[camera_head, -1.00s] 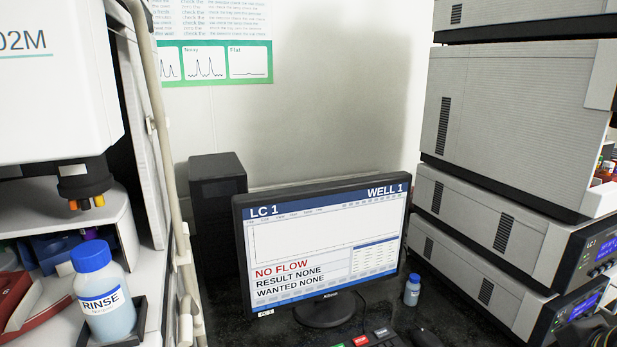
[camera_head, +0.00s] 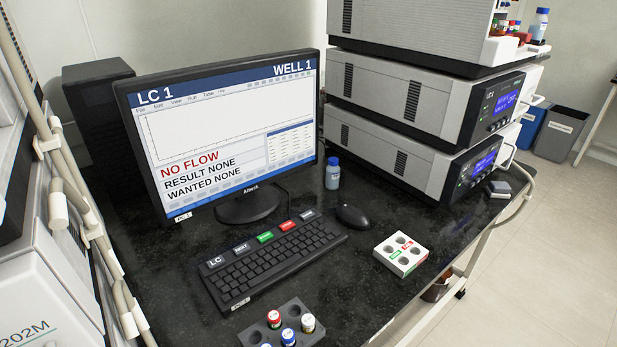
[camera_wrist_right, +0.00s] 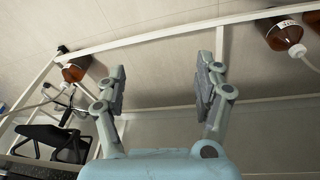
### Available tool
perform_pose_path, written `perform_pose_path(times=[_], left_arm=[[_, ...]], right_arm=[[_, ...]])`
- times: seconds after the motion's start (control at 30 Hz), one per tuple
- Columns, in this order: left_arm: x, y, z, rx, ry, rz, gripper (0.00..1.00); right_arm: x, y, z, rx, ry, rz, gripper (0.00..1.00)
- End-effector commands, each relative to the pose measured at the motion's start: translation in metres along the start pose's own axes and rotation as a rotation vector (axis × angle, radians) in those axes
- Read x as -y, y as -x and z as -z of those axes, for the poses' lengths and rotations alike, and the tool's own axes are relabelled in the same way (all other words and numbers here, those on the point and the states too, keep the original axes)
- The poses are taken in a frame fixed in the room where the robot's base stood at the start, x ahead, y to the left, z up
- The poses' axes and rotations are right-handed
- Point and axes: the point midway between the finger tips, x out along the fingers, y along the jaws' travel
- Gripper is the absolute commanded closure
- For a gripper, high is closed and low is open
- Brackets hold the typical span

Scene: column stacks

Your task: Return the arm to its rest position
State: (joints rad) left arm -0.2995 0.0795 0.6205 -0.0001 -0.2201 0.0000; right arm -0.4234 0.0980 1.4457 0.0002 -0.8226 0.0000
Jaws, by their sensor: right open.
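My right gripper (camera_wrist_right: 161,92) shows in the right wrist view with its two grey fingers spread apart and nothing between them. Neither gripper shows in the head view, so the arms' place over the bench cannot be seen there.
The black bench (camera_head: 360,215) holds a monitor (camera_head: 225,130), keyboard (camera_head: 275,258), mouse (camera_head: 353,216), white tray (camera_head: 400,254), dark vial rack (camera_head: 255,333) and stacked instruments (camera_head: 400,110).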

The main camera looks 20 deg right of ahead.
Motion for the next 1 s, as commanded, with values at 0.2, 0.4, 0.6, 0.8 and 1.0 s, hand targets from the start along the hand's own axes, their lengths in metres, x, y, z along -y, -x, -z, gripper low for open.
perform_pose_path(times=[0.2, 0.4, 0.6, 0.8, 1.0], left_arm=[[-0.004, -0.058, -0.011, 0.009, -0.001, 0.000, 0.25], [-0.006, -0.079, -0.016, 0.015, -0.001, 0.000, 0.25], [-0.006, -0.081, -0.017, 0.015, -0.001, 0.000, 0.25], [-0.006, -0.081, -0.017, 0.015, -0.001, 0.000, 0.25], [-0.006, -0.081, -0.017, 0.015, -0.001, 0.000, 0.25]], right_arm=[[0.011, -0.135, -0.123, 0.076, -0.011, 0.006, 0.30], [0.017, -0.174, -0.194, 0.107, -0.016, 0.010, 0.30], [0.019, -0.178, -0.210, 0.113, -0.017, 0.011, 0.30], [0.019, -0.178, -0.210, 0.113, -0.017, 0.011, 0.30], [0.019, -0.178, -0.210, 0.113, -0.017, 0.011, 0.30]])
